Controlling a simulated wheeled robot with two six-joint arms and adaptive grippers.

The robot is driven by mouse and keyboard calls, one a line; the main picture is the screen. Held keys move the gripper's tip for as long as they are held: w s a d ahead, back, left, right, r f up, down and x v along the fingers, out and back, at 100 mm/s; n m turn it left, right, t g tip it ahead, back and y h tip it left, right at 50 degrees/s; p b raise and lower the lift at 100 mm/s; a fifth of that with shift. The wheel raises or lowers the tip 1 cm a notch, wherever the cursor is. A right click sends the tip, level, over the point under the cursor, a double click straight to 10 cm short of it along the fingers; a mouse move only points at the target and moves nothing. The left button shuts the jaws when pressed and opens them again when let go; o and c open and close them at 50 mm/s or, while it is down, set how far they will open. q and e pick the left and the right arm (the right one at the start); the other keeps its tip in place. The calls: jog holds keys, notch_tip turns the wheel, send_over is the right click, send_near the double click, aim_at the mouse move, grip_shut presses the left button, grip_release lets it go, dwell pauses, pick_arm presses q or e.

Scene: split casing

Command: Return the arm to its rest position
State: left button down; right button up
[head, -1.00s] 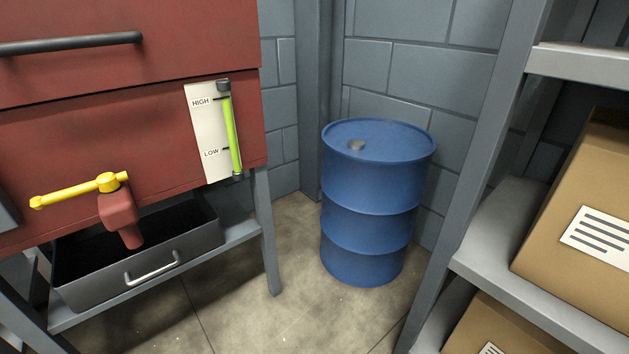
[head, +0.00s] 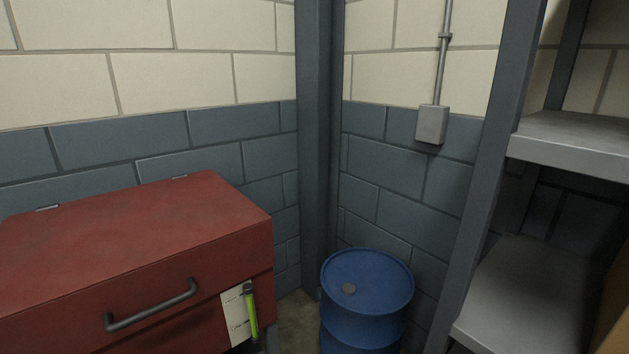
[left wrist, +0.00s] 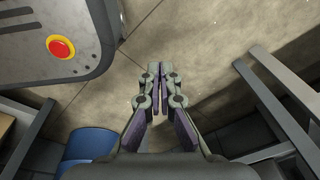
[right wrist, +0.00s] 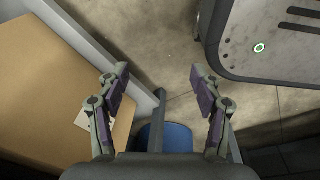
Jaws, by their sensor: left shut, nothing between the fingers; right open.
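My left gripper (left wrist: 158,72) shows in the left wrist view with its fingers together and nothing between them, above bare floor. My right gripper (right wrist: 158,72) shows in the right wrist view with its fingers spread wide and empty, also above the floor. Neither gripper shows in the head view. The red cabinet (head: 130,250) stands at the lower left of the head view, with its lid down. Its dark handle (head: 152,305) and part of the green level gauge (head: 251,312) are in sight. The cabinet's lower part is out of frame.
A blue drum (head: 366,285) stands in the corner; it also shows in the left wrist view (left wrist: 90,146) and right wrist view (right wrist: 178,138). Grey shelving (head: 570,140) rises at the right. A cardboard box (right wrist: 50,90) lies close left of my right gripper. Floor (right wrist: 165,45) beneath is clear.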

pick_arm(q)
jog(key=s+r, duration=0.1)
jog(key=s+r+p, duration=0.1)
jog(key=s, duration=0.1)
jog(key=shift+s+r, duration=0.2)
jog(key=shift+s, duration=0.05)
pick_arm(e)
jog(key=s+r, duration=0.2)
jog(key=s, duration=0.1)
jog(key=shift+s+r, duration=0.2)
jog(key=shift+s, duration=0.05)
